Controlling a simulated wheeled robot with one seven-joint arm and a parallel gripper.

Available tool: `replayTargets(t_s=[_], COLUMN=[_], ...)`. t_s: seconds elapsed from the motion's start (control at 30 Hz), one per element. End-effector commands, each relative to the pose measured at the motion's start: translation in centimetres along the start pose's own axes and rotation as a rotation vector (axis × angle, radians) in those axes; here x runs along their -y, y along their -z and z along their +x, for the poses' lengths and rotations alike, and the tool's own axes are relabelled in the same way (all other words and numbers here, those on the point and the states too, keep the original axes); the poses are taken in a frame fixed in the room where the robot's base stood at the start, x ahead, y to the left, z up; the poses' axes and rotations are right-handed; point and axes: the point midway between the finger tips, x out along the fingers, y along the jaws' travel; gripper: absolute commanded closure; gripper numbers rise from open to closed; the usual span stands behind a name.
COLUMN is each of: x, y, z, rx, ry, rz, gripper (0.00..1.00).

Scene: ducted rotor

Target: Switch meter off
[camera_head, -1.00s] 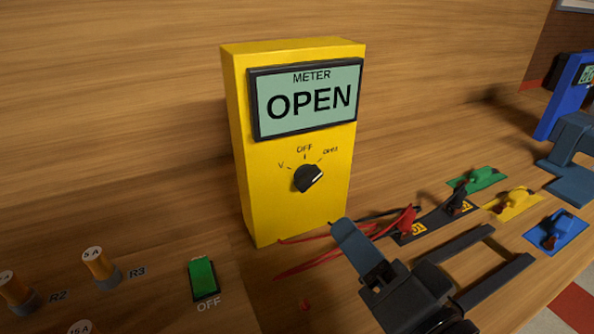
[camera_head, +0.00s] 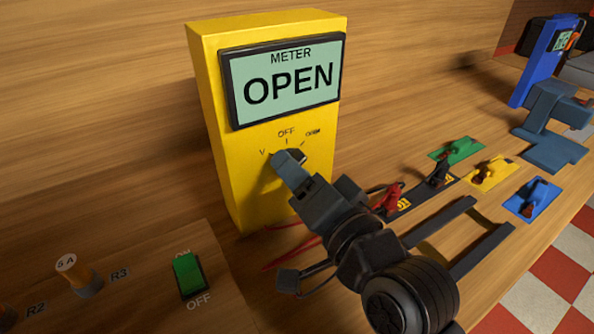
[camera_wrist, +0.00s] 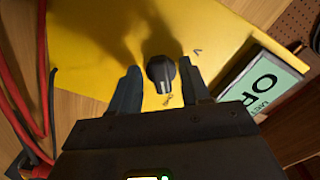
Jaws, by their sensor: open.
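The yellow meter (camera_head: 244,185) stands upright and its display (camera_head: 285,80) reads OPEN. Its black dial knob (camera_head: 297,155) is on the front face under the V, OFF and OHM marks. In the wrist view, the white line on the knob (camera_wrist: 160,68) points toward the OHM mark. My gripper (camera_head: 285,160) is at the knob and partly covers it in the head view. In the wrist view my gripper (camera_wrist: 162,80) is open, with one finger on each side of the knob and gaps showing.
Red and black leads run below the meter to red and black clips (camera_head: 390,197). Green (camera_head: 456,149), yellow (camera_head: 490,170) and blue (camera_head: 533,198) terminals lie to the right. A green switch (camera_head: 188,274) is at lower left. A blue device (camera_head: 545,62) stands at far right.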

Motion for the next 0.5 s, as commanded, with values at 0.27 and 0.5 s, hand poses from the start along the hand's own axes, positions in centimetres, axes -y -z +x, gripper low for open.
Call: replayTargets(t_s=[0.27, 0.5], x=[0.01, 0.01], y=[0.00, 0.00], z=[0.04, 0.03], rx=[0.000, 0.000], ry=[0.000, 0.000], rz=[0.000, 0.000], gripper=[0.58, 0.81])
